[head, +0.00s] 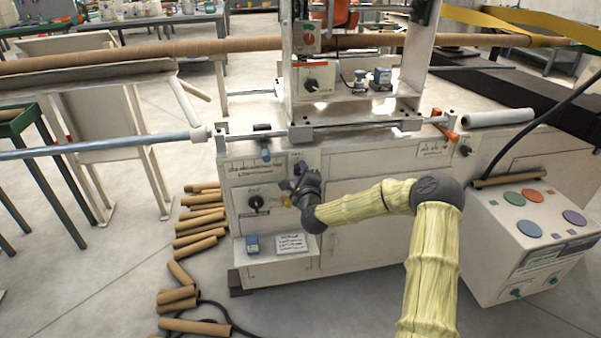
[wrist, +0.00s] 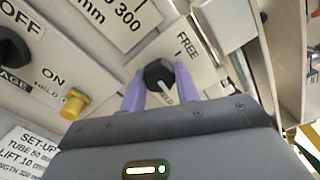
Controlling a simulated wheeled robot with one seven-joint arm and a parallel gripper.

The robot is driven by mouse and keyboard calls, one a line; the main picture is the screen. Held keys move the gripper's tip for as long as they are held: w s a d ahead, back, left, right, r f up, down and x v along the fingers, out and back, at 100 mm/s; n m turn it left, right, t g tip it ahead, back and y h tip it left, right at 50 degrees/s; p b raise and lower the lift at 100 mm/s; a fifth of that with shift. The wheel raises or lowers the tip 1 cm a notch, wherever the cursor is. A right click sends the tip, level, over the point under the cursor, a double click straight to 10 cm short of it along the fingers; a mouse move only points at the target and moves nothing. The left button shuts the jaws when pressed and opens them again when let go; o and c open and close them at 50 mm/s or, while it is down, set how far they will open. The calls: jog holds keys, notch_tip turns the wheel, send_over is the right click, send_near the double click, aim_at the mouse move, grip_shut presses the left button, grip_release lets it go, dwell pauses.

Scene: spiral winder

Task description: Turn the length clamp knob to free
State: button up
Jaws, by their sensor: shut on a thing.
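The length clamp knob is a small black knob (wrist: 158,74) on a pale plate in the wrist view. The word FREE is printed on the plate (wrist: 187,45) above and right of it; the lettering below the knob is partly hidden. A pale pointer line seems to run toward that lower lettering, away from FREE. My gripper (wrist: 160,84) has its two purple fingers on either side of the knob, shut on it. In the head view my gripper (head: 299,170) is against the machine's front panel, and it hides the knob there.
A yellow button (wrist: 74,103) and a black ON/OFF selector (wrist: 12,46) sit left of the knob. A blue-handled part (head: 265,153) is on the panel's upper edge. Cardboard tubes (head: 200,222) lie on the floor left. A control box (head: 530,235) stands right.

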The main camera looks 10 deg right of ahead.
jog(key=n, duration=0.4)
jog(key=shift+n, duration=0.4)
jog(key=n, duration=0.5)
jog(key=shift+a+b, duration=0.1)
jog(key=shift+b, duration=0.2)
jog(key=n+b, duration=0.1)
jog(key=n, duration=0.4)
jog(key=shift+f+n, duration=0.15)
jog(key=shift+n, duration=0.25)
jog(key=shift+n+b, duration=0.85)
jog(key=shift+n, duration=1.15)
jog(key=o, duration=0.9)
jog(key=shift+o, duration=0.4)
